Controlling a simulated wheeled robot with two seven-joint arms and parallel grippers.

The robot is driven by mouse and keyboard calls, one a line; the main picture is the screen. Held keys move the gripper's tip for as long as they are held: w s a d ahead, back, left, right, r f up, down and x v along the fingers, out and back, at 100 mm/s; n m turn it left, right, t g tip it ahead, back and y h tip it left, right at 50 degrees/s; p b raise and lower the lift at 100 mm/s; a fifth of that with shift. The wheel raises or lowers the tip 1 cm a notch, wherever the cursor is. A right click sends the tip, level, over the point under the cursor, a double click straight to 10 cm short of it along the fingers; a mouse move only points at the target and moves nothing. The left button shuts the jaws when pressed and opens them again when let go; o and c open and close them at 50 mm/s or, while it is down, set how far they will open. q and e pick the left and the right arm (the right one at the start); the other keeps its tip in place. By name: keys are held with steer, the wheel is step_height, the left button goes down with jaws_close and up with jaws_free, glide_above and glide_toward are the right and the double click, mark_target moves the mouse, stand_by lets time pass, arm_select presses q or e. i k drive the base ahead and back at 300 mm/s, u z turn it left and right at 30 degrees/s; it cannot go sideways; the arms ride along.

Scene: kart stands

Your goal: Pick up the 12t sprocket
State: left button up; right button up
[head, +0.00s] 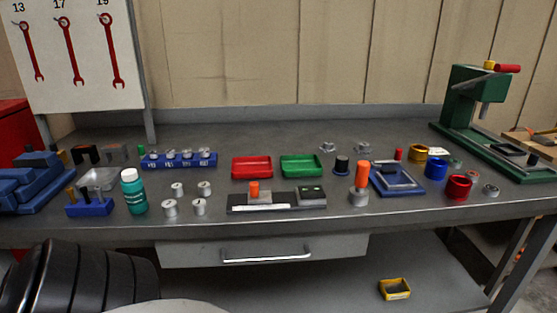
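Two small grey metal pieces lie at the back of the workbench (400,205), right of the green tray; one is the left piece (327,147), the other the right piece (364,149). They look toothed, like sprockets, but they are too small to read any mark, so I cannot tell which is the 12t sprocket. A blue rack (180,161) at the back left holds several small metal parts with labels on its front that I cannot read clearly. Neither of my grippers is in view.
A red tray (252,167) and a green tray (303,166) stand mid-bench. In front are a black fixture (276,203), metal spools (170,208) and a teal bottle (134,192). Right are a blue tray (397,179), coloured rings and a green press (478,105). A drawer (266,251) hangs below.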

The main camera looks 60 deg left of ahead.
mark_target(328, 147)
steer(key=k, duration=0.45)
steer(key=u, duration=1)
